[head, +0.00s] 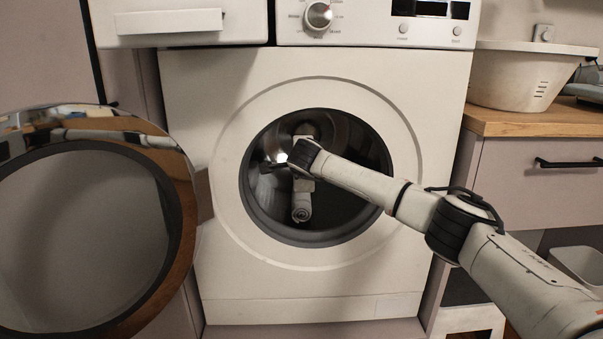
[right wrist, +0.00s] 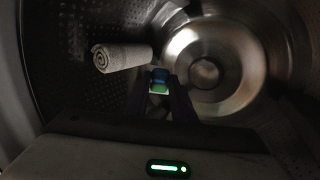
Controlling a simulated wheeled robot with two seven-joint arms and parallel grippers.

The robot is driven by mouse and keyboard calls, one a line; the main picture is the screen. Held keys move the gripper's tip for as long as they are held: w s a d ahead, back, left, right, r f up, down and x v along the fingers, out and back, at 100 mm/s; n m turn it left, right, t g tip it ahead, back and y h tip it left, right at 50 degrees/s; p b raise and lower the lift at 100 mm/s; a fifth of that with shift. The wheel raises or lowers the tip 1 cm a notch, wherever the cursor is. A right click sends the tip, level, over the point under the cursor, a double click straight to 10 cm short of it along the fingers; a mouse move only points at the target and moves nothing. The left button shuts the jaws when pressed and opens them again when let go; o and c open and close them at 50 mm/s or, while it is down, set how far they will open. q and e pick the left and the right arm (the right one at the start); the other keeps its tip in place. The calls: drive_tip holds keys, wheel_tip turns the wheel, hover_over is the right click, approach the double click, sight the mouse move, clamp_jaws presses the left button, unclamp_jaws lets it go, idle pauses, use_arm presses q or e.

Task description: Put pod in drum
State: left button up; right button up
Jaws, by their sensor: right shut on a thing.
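The washer drum (head: 362,150) is open at the front. My right arm reaches through its round opening, with the right gripper (head: 274,163) inside. In the right wrist view the right gripper (right wrist: 160,88) is shut on a small blue and green pod (right wrist: 160,76), held between its fingertips. The drum's metal back (right wrist: 232,50) lies beyond it. In the head view I cannot make out the pod. My left gripper is not in view.
A rolled light towel (head: 302,207) is in the drum; in the right wrist view it (right wrist: 122,57) is left of the pod. The round washer door (head: 178,165) stands open at the left. A white basin (head: 520,77) sits on the wooden counter (head: 545,122) at the right.

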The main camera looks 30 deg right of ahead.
drive_tip(key=o, duration=0.8)
use_arm(q)
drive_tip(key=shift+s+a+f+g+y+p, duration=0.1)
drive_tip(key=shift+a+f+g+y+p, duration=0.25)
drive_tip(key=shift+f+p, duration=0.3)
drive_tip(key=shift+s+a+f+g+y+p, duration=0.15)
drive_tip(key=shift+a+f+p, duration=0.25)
drive_tip(key=shift+p, duration=0.3)
use_arm(e)
drive_tip(key=v, duration=1)
drive_tip(key=shift+s+a, duration=0.15)
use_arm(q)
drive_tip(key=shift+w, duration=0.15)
